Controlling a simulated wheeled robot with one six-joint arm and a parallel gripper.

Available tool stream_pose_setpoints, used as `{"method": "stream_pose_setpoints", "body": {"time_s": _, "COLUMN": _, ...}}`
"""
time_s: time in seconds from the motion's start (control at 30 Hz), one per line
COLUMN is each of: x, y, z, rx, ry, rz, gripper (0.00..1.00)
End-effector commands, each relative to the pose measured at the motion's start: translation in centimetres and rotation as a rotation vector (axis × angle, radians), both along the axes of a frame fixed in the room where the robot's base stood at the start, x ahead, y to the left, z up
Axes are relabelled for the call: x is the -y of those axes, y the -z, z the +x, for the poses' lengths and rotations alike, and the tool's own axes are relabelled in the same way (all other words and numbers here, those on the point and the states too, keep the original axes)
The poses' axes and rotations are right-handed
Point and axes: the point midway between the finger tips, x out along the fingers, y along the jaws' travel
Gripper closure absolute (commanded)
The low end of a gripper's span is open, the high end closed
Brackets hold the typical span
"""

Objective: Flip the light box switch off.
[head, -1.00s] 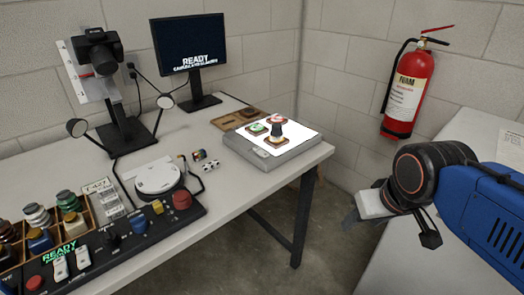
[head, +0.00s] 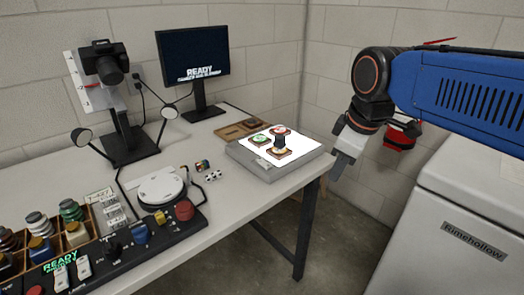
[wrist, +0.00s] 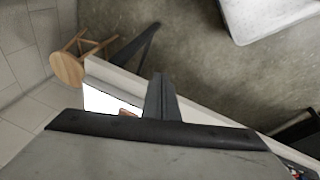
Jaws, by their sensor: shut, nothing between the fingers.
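The light box (head: 312,152) sits at the right end of the table. Its top glows white and carries several small mounted pieces. Part of the lit top (wrist: 100,101) also shows in the wrist view. My gripper (head: 341,172) is shut and empty, pointing down, just right of the light box and past the table's end. Its fingers (wrist: 160,98) also show in the wrist view.
A camera stand (head: 128,132), monitor (head: 193,55), white round turntable (head: 160,187) and wooden tray (head: 238,130) stand on the table. A white cabinet (head: 450,215) is at right. A wooden stool (wrist: 68,69) shows in the wrist view. My arm hides most of the extinguisher (head: 400,137).

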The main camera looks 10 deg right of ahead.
Motion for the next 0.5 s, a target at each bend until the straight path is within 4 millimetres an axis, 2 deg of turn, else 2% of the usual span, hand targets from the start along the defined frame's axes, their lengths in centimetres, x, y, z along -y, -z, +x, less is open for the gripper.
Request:
{"method": "stream_pose_setpoints", "body": {"time_s": 0.2, "x": -3.3, "y": -3.6, "z": 4.3, "rx": -0.027, "ry": -0.332, "rz": -0.079, "gripper": 1.00}}
{"method": "stream_pose_setpoints", "body": {"time_s": 0.5, "x": -8.5, "y": -7.6, "z": 9.6, "rx": -0.053, "ry": -0.797, "rz": -0.174, "gripper": 1.00}}
